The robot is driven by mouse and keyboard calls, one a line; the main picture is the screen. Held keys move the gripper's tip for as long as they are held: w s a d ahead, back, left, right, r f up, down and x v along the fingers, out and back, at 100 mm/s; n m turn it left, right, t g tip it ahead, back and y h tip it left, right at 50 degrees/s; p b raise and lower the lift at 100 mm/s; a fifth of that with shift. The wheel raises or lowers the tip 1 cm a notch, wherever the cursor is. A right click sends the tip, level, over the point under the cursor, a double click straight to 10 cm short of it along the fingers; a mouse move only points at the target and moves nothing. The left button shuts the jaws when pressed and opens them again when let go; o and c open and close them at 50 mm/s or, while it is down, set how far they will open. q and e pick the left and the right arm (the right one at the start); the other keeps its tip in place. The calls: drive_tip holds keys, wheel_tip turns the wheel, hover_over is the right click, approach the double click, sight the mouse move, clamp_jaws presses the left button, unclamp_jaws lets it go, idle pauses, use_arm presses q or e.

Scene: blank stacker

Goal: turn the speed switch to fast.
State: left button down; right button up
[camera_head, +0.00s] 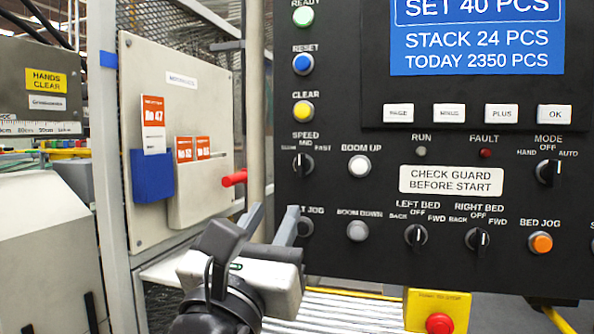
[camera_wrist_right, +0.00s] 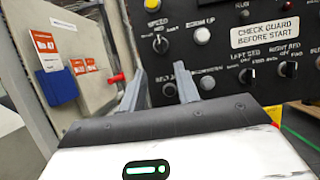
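The speed switch (camera_head: 303,163) is a small black rotary knob on the black control panel, marked SLOW, MID and FAST. Its white mark seems to lean up and left, but it is too small to be sure. In the right wrist view the switch (camera_wrist_right: 160,44) shows just above the fingertips. My right gripper (camera_head: 274,214) is below and slightly left of the switch, apart from it. Its two grey fingers are spread with nothing between them; they also show in the wrist view (camera_wrist_right: 160,78). The fingers partly cover the jog button's label. My left gripper is not in view.
The yellow CLEAR button (camera_head: 303,111) is above the switch, and the BOOM UP button (camera_head: 358,166) is to its right. A vertical post (camera_head: 255,110) and a red handle (camera_head: 234,178) stand left of the panel. A red emergency button (camera_head: 439,323) is below.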

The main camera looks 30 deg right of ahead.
sight(299, 167)
drive_tip(key=p+x, duration=0.1)
drive_tip(key=x, duration=1.1)
drive_tip(key=shift+w+d, duration=0.2)
drive_tip(key=shift+f, duration=0.1)
clamp_jaws()
